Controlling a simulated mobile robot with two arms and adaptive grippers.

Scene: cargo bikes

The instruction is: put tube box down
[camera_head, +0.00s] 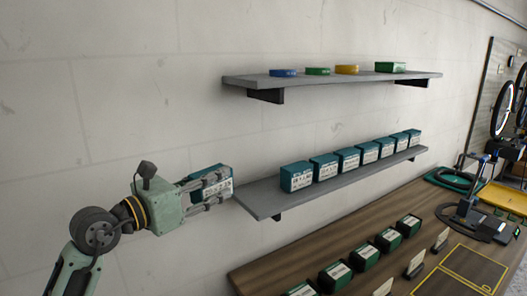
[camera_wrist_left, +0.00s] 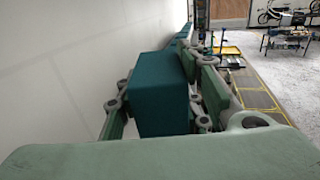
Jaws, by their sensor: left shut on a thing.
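My left gripper (camera_head: 207,189) is shut on a teal tube box (camera_head: 213,178) with a white label. It holds the box at the left end of the lower grey shelf (camera_head: 250,204); I cannot tell whether the box touches the shelf. In the left wrist view the held tube box (camera_wrist_left: 163,95) sits between the fingers of the left gripper (camera_wrist_left: 165,108). A row of several like tube boxes (camera_head: 297,177) stands on the lower shelf, to the right of a bare stretch at its left end. My right gripper is not in view.
An upper shelf (camera_head: 340,82) holds blue, green and yellow flat items and a green box (camera_head: 390,67). Below is a wooden workbench (camera_head: 300,262) with dark green boxes (camera_head: 336,276), a yellow-outlined mat (camera_head: 462,275) and a black stand (camera_head: 474,215). The wall behind is plain.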

